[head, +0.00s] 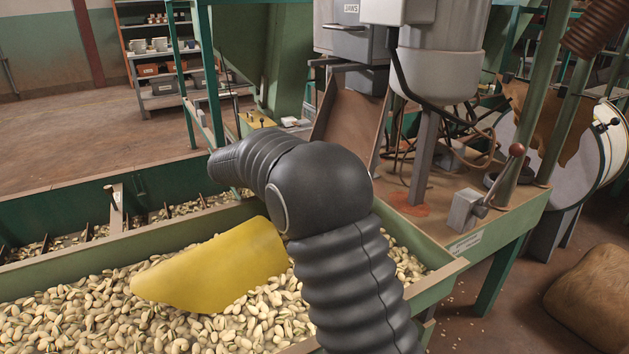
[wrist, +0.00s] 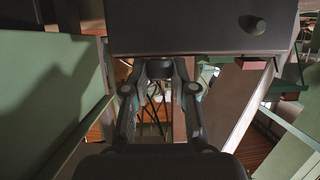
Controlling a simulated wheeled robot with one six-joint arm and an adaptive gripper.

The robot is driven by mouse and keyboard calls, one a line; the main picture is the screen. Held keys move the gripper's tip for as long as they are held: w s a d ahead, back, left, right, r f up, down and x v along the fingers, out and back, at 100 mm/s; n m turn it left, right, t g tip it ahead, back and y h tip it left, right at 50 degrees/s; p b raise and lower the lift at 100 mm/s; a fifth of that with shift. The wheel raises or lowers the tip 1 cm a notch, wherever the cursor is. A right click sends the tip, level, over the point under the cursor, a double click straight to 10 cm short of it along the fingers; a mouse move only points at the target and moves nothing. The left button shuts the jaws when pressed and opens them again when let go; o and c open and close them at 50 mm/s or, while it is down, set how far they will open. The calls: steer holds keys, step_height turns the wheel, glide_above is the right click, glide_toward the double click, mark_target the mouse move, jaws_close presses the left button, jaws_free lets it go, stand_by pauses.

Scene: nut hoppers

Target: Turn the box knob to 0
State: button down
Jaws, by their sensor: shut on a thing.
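My gripper (wrist: 159,82) shows in the wrist view, its two linked fingers reaching up from the bottom and closing on a small dark round knob (wrist: 160,67). The knob sits at the lower edge of a dark grey box (wrist: 200,32) that fills the top of that view. The knob's pointer, scale and numbers cannot be read. In the head view my arm's dark ribbed links rise through the middle and bend left; the fingers and the knob cannot be made out there.
A pistachio hopper with a green rim (head: 452,277) and a yellow sheet (head: 215,268) lies below my arm. A grey box labelled JAWS (head: 343,38) and a red-knobbed lever (head: 490,185) stand right of centre. A sack (head: 592,298) is at lower right. Floor at left is clear.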

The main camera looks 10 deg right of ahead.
steer(key=shift+w+a+f+n+t+b, duration=0.1)
steer(key=shift+n+t+b, duration=0.3)
steer(key=shift+t+b, duration=0.35)
steer(key=shift+r, duration=0.25)
steer(key=c, duration=0.9)
jaws_free()
steer(key=shift+a, duration=0.1)
steer(key=shift+c, duration=0.2)
steer(key=shift+f, duration=0.1)
steer(key=v, duration=1.2)
steer(key=shift+r, duration=0.3)
